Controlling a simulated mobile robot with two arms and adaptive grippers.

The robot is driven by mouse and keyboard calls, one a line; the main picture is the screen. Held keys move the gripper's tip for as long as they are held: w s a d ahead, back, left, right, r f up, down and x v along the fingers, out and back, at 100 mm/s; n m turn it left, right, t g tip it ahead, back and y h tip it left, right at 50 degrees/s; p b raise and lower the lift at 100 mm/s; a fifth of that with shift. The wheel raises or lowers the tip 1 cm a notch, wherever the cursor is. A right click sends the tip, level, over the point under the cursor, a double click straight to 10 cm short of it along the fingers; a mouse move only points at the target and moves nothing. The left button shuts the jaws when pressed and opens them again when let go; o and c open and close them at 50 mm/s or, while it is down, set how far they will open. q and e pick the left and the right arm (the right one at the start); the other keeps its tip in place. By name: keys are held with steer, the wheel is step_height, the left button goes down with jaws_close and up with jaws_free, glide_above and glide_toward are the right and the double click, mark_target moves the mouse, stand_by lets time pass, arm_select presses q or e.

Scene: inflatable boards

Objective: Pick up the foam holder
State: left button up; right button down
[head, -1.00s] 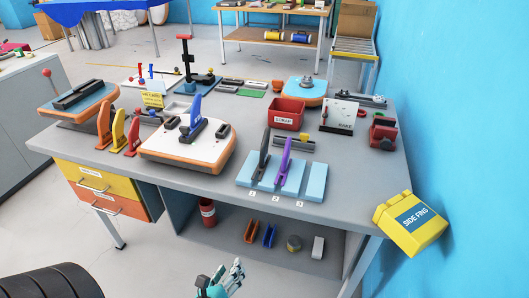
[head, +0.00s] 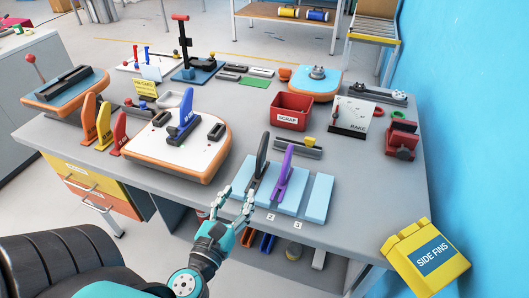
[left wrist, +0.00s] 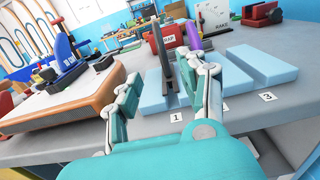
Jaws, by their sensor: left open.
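The light blue foam holder (head: 318,200) lies at the front edge of the grey table, behind the number labels, in upright-fin slots. A black fin (head: 262,158) and a purple fin (head: 285,170) stand in its left and middle parts; the right part is bare. The holder also shows in the left wrist view (left wrist: 266,62). My left gripper (head: 237,200) is open and empty at the holder's front left corner, fingers pointing toward it. In the left wrist view the black fin (left wrist: 160,55) stands between and beyond the fingers (left wrist: 165,95). I cannot tell whether they touch the foam.
An orange-edged white board (head: 180,150) with a blue fin lies left of the holder. A red scrap bin (head: 291,113) and a grey bar stand behind it. Table right of the holder is clear.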

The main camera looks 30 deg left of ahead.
mark_target(258, 161)
arm_select(q)
steer(key=p+x, duration=0.3)
steer(key=x, duration=0.7)
steer(key=shift+d+r, duration=0.1)
steer(key=shift+r, duration=0.05)
steer(key=shift+f+p+x, duration=0.2)
steer(key=shift+p+x, duration=0.1)
steer(key=shift+x, duration=1.15)
steer(key=shift+f+p+x, duration=0.2)
steer(key=shift+p+x, duration=0.05)
steer(key=shift+x, duration=1.25)
steer(key=shift+s, duration=0.1)
steer(key=shift+c, duration=0.2)
jaws_close()
